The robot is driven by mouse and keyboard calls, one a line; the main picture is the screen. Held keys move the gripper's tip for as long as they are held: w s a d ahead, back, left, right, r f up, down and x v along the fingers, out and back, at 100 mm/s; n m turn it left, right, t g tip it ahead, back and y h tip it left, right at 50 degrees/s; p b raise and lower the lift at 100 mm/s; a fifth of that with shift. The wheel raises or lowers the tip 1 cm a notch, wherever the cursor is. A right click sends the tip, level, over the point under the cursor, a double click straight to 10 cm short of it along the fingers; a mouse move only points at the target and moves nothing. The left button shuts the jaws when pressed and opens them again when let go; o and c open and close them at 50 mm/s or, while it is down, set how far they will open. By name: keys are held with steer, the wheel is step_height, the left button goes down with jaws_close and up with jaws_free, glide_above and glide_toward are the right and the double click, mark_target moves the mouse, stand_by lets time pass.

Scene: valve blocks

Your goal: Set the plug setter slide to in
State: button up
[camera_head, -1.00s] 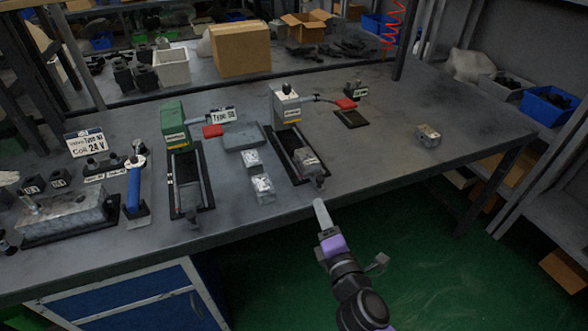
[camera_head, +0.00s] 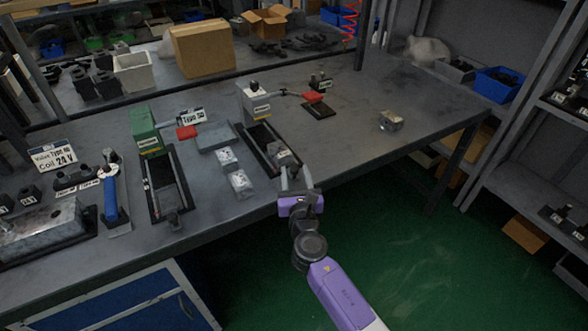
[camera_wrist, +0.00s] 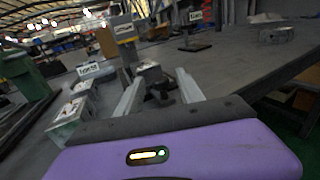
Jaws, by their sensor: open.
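Two slide devices stand on the bench: one with a green head (camera_head: 145,132) and one with a pale grey head (camera_head: 254,102). Their labels are too small to read, so I cannot tell by name which is the plug setter. The grey-headed device has a dark rail track (camera_head: 258,138) with a small slide block (camera_head: 284,158) at its near end, by the bench edge. My gripper (camera_head: 295,176) is open at that near end. In the wrist view, the slide block (camera_wrist: 150,72) and its dark knob show between my open fingers (camera_wrist: 158,82); contact is unclear.
Two small silvery blocks (camera_head: 239,181) and a grey tray (camera_head: 216,137) lie left of the grey-headed device. A metal block (camera_head: 390,121) sits to the right, with clear bench around it. The bench's front edge runs just under my gripper.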

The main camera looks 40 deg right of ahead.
steer(key=shift+x, duration=1.1)
jaws_close()
stand_by(0.7)
